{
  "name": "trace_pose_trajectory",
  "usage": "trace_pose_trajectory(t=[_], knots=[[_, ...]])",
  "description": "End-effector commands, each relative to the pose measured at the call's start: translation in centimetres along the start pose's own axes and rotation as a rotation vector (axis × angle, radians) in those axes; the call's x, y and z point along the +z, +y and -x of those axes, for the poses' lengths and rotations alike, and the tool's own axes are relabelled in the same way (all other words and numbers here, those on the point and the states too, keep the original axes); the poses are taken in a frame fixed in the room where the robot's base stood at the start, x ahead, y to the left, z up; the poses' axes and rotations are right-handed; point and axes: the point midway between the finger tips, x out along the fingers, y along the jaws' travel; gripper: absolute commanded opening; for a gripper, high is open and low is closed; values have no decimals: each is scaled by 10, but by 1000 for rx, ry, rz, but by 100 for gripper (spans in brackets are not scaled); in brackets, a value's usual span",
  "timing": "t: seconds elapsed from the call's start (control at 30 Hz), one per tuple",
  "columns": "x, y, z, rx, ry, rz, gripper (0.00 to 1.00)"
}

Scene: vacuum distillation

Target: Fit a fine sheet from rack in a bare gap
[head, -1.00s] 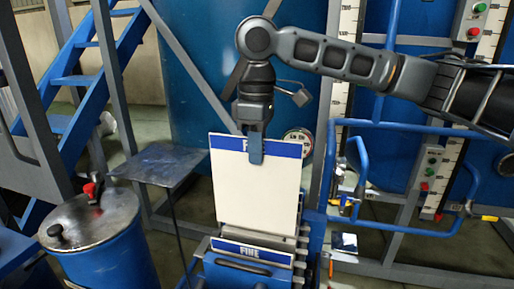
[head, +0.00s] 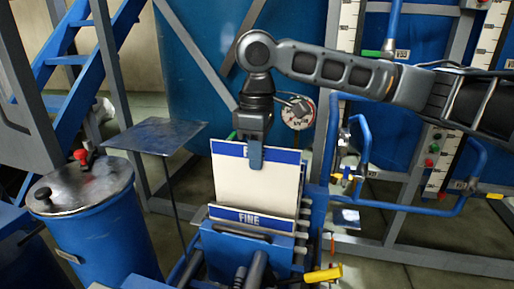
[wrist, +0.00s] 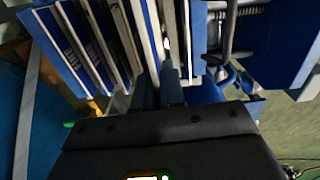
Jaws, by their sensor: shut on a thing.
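My gripper (head: 255,160) points down and is shut on the top edge of a cream sheet (head: 253,188) with a blue band along its top. The band's lettering is mostly covered by the finger. The sheet hangs upright, its lower part hidden in a blue frame (head: 225,245), behind a front plate marked FINE (head: 248,217). I cannot tell whether it has reached the bottom. In the wrist view the fingers (wrist: 172,85) are close together among upright plates, with several blue-banded sheets (wrist: 85,45) on the left. Bare gaps are hard to make out.
A blue drum (head: 95,225) with a metal lid and a small metal table (head: 155,136) stand to the left. Blue pipe rails (head: 400,210) and a gauge (head: 298,113) are to the right and behind. A yellow handle (head: 322,274) sticks out at the frame's front right.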

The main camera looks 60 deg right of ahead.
Motion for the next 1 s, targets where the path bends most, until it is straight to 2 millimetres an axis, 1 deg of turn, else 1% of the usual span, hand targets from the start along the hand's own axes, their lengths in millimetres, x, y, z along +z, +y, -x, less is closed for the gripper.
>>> trace_pose_trajectory(t=[0.03, 1.0], knots=[[0, 0, -9, -2, 0, 0, 0], [0, 0, -112, -1, -1, -1, 0]])
